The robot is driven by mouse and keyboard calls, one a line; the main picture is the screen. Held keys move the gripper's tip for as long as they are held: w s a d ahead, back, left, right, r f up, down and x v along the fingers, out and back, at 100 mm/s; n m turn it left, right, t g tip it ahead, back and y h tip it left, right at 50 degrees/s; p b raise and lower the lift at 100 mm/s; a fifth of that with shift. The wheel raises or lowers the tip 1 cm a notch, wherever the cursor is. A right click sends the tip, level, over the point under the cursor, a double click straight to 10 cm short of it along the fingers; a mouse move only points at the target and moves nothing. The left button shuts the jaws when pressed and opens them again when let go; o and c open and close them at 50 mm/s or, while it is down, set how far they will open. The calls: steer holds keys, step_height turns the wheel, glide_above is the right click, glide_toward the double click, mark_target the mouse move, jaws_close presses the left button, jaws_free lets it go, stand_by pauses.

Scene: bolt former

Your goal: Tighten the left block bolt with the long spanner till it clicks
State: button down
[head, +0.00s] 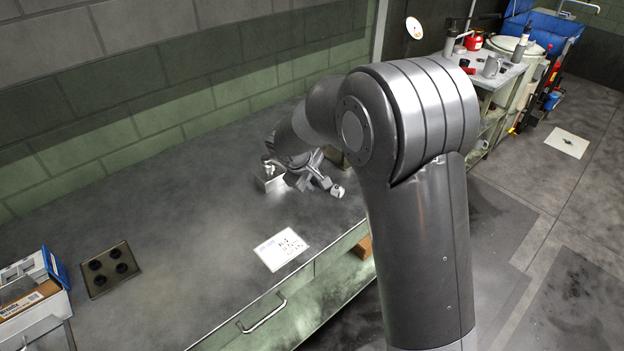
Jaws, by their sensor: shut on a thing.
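A metal block (271,181) stands on the bench near the back wall, with a bolt (268,163) upright on its top. My gripper (318,181) is low over the bench, just right of this block. It is shut on a grey tool that I take for the long spanner; only a pale rounded end (338,191) shows to the right of the jaws. The other end of the tool is hidden or too small to make out, so I cannot tell if it is around the bolt.
A written card (281,249) lies on the bench in front. A dark plate with round holes (109,269) and a box (32,290) are at the left. A cluttered side table (484,80) stands at back right. The middle of the bench is clear.

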steer(key=shift+s+a, duration=0.1)
steer(key=shift+a, duration=0.05)
steer(key=shift+s+a+m, duration=0.25)
steer(key=shift+s+m, duration=0.2)
steer(key=shift+m, duration=0.05)
steer(key=shift+s+h, duration=0.15)
steer(key=shift+h, duration=0.15)
steer(key=shift+s+a+m+g, duration=0.3)
steer(key=shift+s+a+m, duration=0.1)
steer(key=shift+s+m, duration=0.1)
steer(key=shift+s+a, duration=0.15)
steer(key=shift+a, duration=0.05)
stand_by(0.5)
steer(key=shift+s+a+m+h, duration=0.3)
steer(key=shift+s+a+m, duration=0.05)
steer(key=shift+m, duration=0.15)
steer(key=shift+s+a, duration=0.2)
steer(key=shift+s+a+m+g, duration=0.3)
steer(key=shift+s+a+m, duration=0.1)
steer(key=shift+m, duration=0.1)
steer(key=shift+w+d, duration=0.1)
steer(key=shift+w, duration=0.1)
